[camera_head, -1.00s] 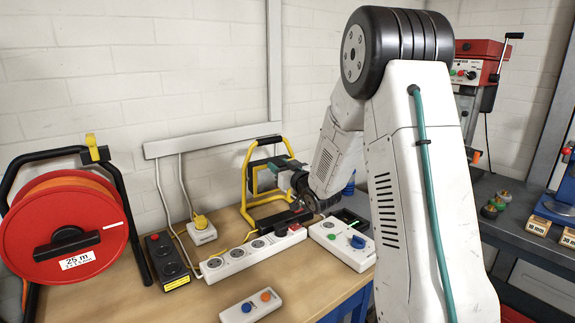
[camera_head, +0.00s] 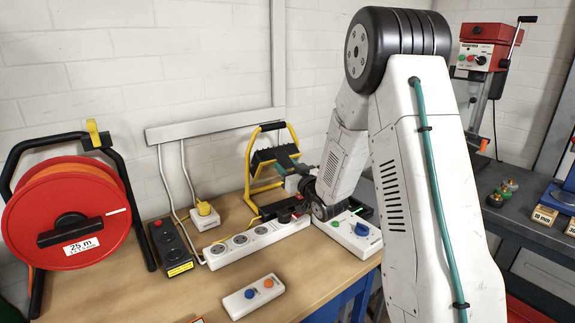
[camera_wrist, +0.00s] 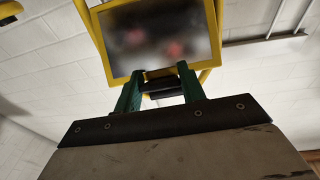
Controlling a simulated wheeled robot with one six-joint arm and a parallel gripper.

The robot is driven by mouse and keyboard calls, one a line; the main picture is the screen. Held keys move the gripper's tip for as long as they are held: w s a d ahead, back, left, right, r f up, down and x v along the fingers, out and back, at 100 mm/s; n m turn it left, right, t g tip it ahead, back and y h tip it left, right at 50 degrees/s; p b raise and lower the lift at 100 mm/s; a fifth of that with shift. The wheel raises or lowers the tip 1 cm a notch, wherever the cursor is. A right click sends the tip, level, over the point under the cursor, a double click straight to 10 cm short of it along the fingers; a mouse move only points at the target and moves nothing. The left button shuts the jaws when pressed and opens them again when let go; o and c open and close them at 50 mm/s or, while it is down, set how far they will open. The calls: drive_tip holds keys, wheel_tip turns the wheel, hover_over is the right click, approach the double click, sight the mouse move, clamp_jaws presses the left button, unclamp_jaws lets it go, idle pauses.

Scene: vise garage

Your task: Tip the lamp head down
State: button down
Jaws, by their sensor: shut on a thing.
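The lamp stands at the back of the bench, with a yellow tube stand (camera_head: 249,160) and a dark lamp head (camera_head: 262,158). In the wrist view the lamp head's yellow frame (camera_wrist: 113,63) surrounds a dark, blurry glass face, tilted in the picture. My gripper (camera_head: 277,163) is at the lamp head. In the wrist view its two green fingers (camera_wrist: 160,85) are shut on a short black handle (camera_wrist: 162,95) at the head's lower edge. My wrist hides part of the stand in the head view.
A white socket strip (camera_head: 240,247), a white box with green and blue knobs (camera_head: 352,236) and a black control box (camera_head: 172,250) lie close in front. A red cable reel (camera_head: 72,215) stands at left.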

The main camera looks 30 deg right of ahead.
drive_tip(key=shift+f, duration=0.15)
drive_tip(key=c, duration=0.8)
unclamp_jaws()
drive_tip(key=shift+w, duration=0.1)
drive_tip(key=shift+c, duration=0.2)
drive_tip(key=shift+s, duration=0.3)
drive_tip(key=s, duration=0.7)
drive_tip(key=shift+d+f, duration=0.15)
drive_tip(key=shift+f, duration=0.3)
drive_tip(key=shift+s, duration=0.1)
